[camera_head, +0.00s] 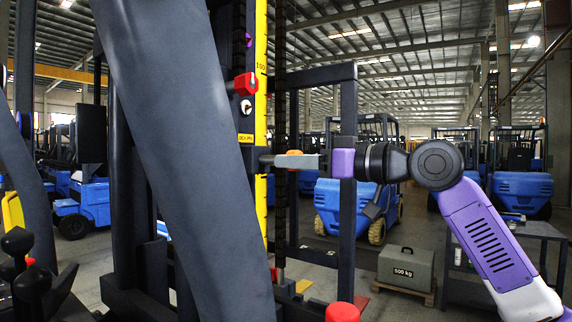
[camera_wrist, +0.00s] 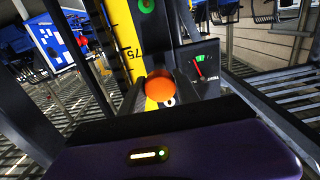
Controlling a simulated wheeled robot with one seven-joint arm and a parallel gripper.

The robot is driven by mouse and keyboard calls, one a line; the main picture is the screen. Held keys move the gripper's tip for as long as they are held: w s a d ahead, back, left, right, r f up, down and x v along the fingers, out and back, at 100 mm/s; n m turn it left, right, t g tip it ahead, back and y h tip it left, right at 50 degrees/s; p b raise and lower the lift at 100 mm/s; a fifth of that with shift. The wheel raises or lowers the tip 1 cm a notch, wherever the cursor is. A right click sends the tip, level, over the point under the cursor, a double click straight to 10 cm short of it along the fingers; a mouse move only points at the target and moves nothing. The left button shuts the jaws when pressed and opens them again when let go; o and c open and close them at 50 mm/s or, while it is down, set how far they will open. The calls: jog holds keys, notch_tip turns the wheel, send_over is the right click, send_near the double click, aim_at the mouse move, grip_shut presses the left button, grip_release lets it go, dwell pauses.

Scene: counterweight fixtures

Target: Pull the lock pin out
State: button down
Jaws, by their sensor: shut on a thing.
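The lock pin shows as an orange knob (camera_head: 294,153) in the head view and as a round orange end (camera_wrist: 160,89) in the wrist view. My gripper (camera_head: 284,160) reaches in from the right, level, with its grey fingers shut on the knob. In the wrist view the dark fingers stand on both sides of it. A small yellow label (camera_head: 245,138) sits on the mast just above a dark block (camera_head: 254,160) by the fingertips. The pin's shaft is hidden, so I cannot tell how deep it sits.
A yellow scale (camera_head: 261,60) runs up the mast, with a red part (camera_head: 246,83) above the label. A dark frame post (camera_head: 348,230) stands close by my wrist. A red knob (camera_head: 342,312) is below. A grey 500 kg block (camera_head: 405,268) sits behind. A dial (camera_wrist: 199,68) shows beside the pin.

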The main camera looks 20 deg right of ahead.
jog(key=shift+s+d, duration=0.1)
jog(key=c, duration=0.9)
grip_release()
jog(key=shift+s, duration=0.1)
jog(key=shift+s+d, duration=0.1)
jog(key=shift+d, duration=0.05)
jog(key=b+v, duration=0.2)
jog(key=v, duration=0.5)
jog(key=shift+s+d, duration=0.15)
jog(key=shift+s, duration=0.1)
